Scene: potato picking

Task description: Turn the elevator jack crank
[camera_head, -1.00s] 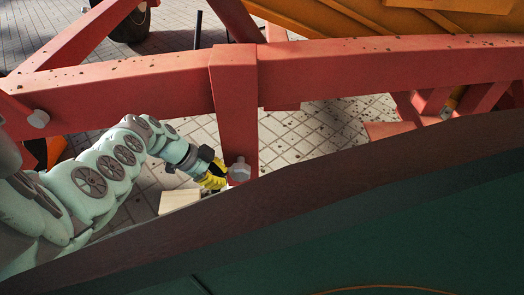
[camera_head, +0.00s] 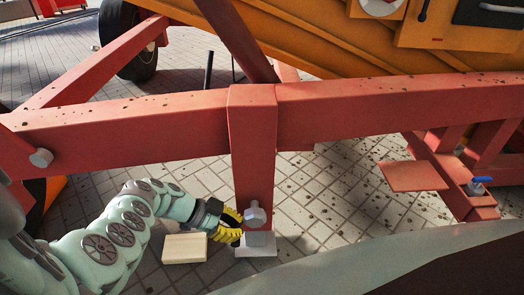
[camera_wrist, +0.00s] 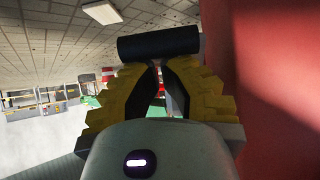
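My gripper (camera_head: 238,232) has yellow fingers and is low beside the foot of the red post, touching or very near the grey knob-like fitting (camera_head: 255,215) there. In the wrist view the yellow fingers (camera_wrist: 158,70) curve toward each other, with a narrow gap between them. A dark cylinder (camera_wrist: 158,42) lies crosswise at their tips; I cannot tell whether it is the crank's handle or whether they hold it. No crank arm shows clearly.
A red beam (camera_head: 130,122) crosses above my arm, with a red post (camera_head: 252,150) down from it. A pale wooden block (camera_head: 185,248) lies on the paving left of the post. A blue-handled fitting (camera_head: 482,181) is at the right. A wheel (camera_head: 138,50) stands behind.

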